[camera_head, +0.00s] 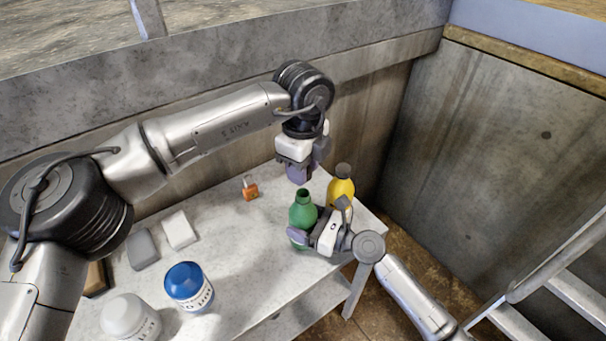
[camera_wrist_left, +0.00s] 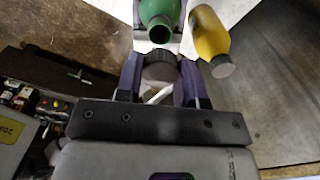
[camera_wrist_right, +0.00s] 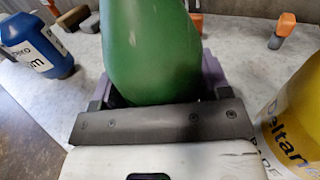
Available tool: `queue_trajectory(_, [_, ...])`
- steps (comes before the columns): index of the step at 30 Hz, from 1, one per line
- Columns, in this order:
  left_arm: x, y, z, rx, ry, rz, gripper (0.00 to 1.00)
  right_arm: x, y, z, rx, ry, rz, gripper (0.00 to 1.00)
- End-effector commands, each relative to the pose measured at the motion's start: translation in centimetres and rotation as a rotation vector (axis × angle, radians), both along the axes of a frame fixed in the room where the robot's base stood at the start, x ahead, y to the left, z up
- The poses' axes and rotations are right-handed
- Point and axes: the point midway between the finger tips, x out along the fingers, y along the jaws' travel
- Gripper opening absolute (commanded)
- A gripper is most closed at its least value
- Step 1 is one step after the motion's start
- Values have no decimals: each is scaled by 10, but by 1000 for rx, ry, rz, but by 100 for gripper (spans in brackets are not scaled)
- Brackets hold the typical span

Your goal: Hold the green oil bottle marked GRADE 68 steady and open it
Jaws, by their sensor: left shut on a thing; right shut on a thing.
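The green bottle (camera_head: 303,211) stands upright near the table's right end. Its mouth is open and bare, as the left wrist view (camera_wrist_left: 160,17) shows. Its label is hidden. My right gripper (camera_head: 304,238) is shut around the body of the green bottle, which fills the space between its fingers in the right wrist view (camera_wrist_right: 150,50). My left gripper (camera_head: 299,174) is above and behind the bottle, apart from it. It is shut on a dark round cap (camera_wrist_left: 160,72), which is clear of the bottle's neck.
A yellow bottle (camera_head: 341,188) with a dark cap stands close right of the green one. Walls stand behind and right.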

Motion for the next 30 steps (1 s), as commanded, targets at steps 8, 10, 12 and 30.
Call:
queue_trajectory(8, [0, 0, 0, 0, 0, 0, 7, 0, 0, 1, 0, -1, 0, 80])
queue_trajectory(10, [0, 0, 0, 0, 0, 0, 7, 0, 0, 1, 1, 0, 0, 86])
queue_trajectory(12, [0, 0, 0, 0, 0, 0, 7, 0, 0, 1, 1, 0, 0, 93])
queue_trajectory(30, [0, 0, 12, 0, 0, 0, 7, -16, -32, 1, -1, 3, -2, 100])
